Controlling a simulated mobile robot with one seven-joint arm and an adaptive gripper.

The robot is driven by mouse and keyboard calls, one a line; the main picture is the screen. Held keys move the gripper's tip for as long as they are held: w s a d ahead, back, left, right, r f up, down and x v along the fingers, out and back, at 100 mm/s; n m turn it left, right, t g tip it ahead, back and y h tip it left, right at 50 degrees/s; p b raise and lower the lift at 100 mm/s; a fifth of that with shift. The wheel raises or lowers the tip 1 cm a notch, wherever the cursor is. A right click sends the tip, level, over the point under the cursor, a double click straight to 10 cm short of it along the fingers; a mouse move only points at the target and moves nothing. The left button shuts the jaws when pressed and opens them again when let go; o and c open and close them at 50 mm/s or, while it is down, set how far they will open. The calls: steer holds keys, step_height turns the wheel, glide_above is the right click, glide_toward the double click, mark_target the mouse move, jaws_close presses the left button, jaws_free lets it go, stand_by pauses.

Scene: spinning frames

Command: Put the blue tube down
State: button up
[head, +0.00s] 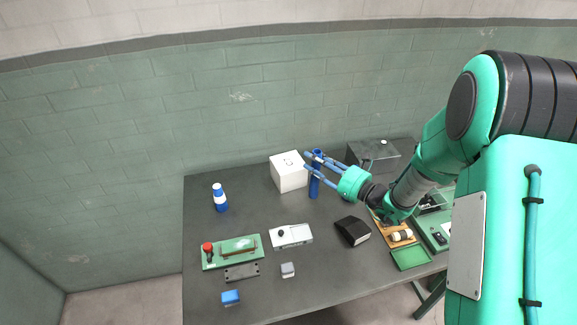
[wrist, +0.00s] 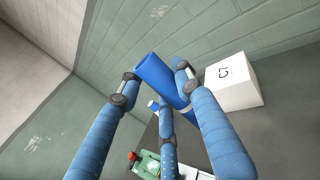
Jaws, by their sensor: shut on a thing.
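The blue tube (head: 315,187) is upright in the head view, at the back of the grey table beside a white box. Its lower end is close to the tabletop; I cannot tell whether it touches. My gripper (head: 313,164) comes in from the right, with its blue fingers shut around the tube's upper part. In the wrist view the tube (wrist: 158,76) is between the fingertips of my gripper (wrist: 154,86), its open end toward the upper left. Its lower part is partly hidden behind a finger there.
The white box (head: 289,172) stands just left of the tube; it also shows in the wrist view (wrist: 233,84). A blue and white striped bottle (head: 220,198) stands further left. A grey box (head: 380,156) is to the right. The table (head: 255,212) between bottle and tube is clear.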

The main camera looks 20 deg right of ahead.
steer(key=w+a+r+b, duration=0.1)
steer(key=w+a+r, duration=0.3)
steer(key=shift+w+r, duration=0.4)
steer(key=shift+w+a, duration=0.1)
steer(key=w+f+b, duration=0.1)
steer(key=w+b, duration=0.1)
steer(key=w, duration=1.3)
steer(key=shift+w+d+f, duration=0.25)
steer(key=shift+w, duration=0.15)
steer(key=shift+f, duration=0.15)
steer(key=shift+f+b, duration=0.3)
steer(key=shift+f, duration=1.4)
